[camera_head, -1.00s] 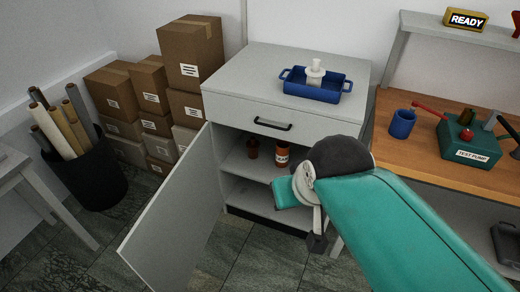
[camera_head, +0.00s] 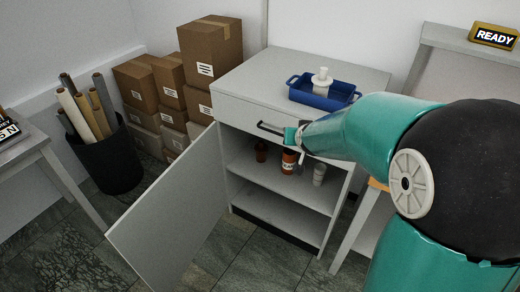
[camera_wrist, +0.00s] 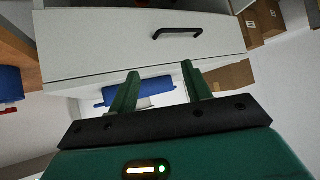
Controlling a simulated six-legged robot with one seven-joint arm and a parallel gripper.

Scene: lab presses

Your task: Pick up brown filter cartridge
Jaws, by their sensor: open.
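A small dark brown item (camera_head: 261,151) stands inside the open cabinet, on its upper shelf. It may be the brown filter cartridge; it is too small to be sure. An orange-brown bottle with a pale label (camera_head: 289,161) stands to its right, and a grey-white cylinder (camera_head: 319,174) further right. My gripper (camera_head: 291,136) is in front of the drawer, by its handle, above these items in the picture. The wrist view shows my gripper (camera_wrist: 160,68) open and empty, with the drawer front and blue tray beyond its fingers. The shelf items are not visible there.
The grey cabinet (camera_head: 300,71) has its door (camera_head: 170,215) swung open to the left. A black drawer handle (camera_head: 270,128) juts out above the opening. A blue tray (camera_head: 322,101) with a white part (camera_head: 321,82) stands on top. Cardboard boxes (camera_head: 210,50) stand left.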

